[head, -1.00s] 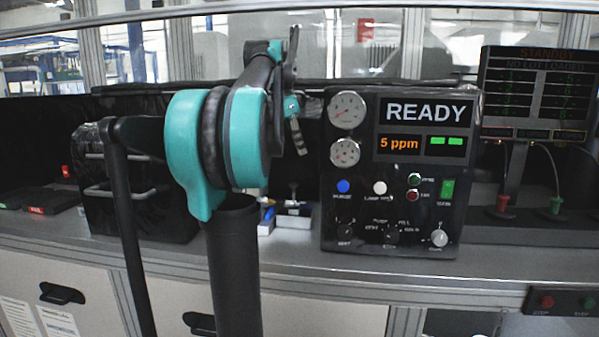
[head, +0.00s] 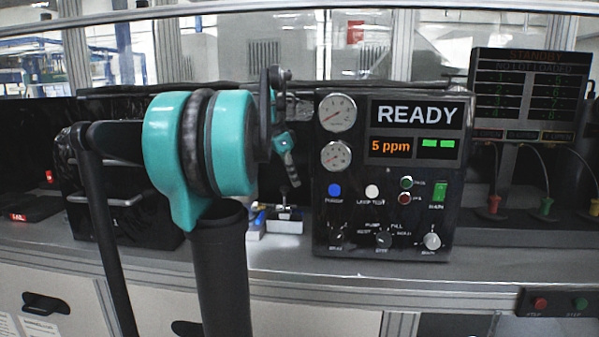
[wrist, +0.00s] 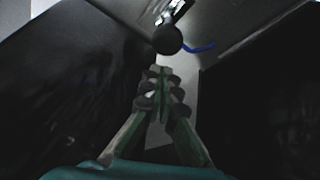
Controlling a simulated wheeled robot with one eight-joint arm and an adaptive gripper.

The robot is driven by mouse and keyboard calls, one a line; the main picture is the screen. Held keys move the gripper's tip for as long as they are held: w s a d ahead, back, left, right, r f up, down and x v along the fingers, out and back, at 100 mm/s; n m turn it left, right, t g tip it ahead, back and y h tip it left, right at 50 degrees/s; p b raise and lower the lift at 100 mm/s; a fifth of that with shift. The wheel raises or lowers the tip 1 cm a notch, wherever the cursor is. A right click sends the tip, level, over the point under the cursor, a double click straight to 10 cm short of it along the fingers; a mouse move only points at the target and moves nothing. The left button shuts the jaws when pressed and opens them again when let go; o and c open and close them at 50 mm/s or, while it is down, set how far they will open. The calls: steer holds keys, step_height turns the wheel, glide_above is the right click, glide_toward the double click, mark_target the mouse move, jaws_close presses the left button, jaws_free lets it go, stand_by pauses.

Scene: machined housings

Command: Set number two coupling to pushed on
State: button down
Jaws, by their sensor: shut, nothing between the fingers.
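My gripper (head: 294,178) points down in the gap just left of the control panel in the head view. In the wrist view its two fingers (wrist: 160,78) are together with nothing between them. Beyond the fingertips is a dark round knob-like part (wrist: 167,39) with a thin blue tube (wrist: 202,47) beside it. Below the gripper in the head view is a white block (head: 286,225) with small metal fittings on top, partly hidden by my arm. I cannot tell which coupling is number two or whether one is pushed on.
The control panel (head: 391,185), reading READY and 5 ppm, stands close to the right of the gripper. A dark case with handles (head: 110,200) stands to the left. A monitor (head: 530,95) and coloured connectors (head: 494,205) are farther right. The front of the bench (head: 400,277) is clear.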

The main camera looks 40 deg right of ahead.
steer(key=shift+w+a+f, duration=0.1)
steer(key=shift+w+a, duration=0.1)
steer(key=shift+a, duration=0.35)
steer(key=shift+w+a, duration=1.05)
steer(key=shift+w, duration=0.25)
steer(key=shift+d, duration=0.15)
